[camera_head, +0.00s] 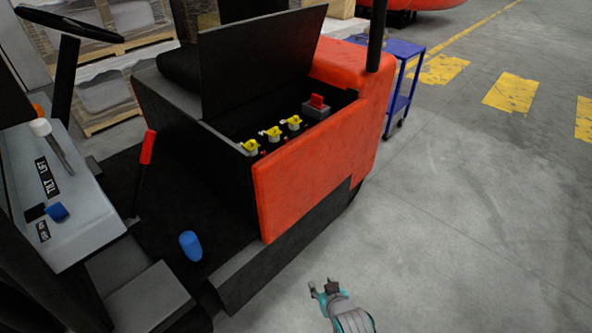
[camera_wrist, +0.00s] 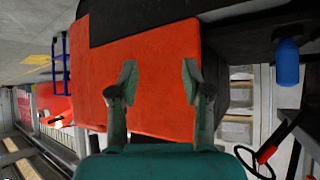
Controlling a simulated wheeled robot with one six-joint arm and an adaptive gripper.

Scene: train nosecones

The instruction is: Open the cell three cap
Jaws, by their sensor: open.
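A red and black forklift (camera_head: 305,185) has its dark lid raised over an open battery compartment. Inside, three yellow caps sit in a row on light cell necks: a near one (camera_head: 250,146), a middle one (camera_head: 272,132) and a far one (camera_head: 293,121). No readable numbers show which is cell three. The caps look seated, but their exact state is too small to tell. My gripper (camera_head: 323,289) is open and empty, low over the floor in front of the forklift, well apart from the caps. In the wrist view, my gripper (camera_wrist: 158,82) faces the red side panel (camera_wrist: 150,55); no caps show there.
The raised lid (camera_head: 255,60) stands behind the cells. A red connector (camera_head: 316,101) sits beyond the far cap. A blue cart (camera_head: 403,80) stands behind. The right floor is clear.

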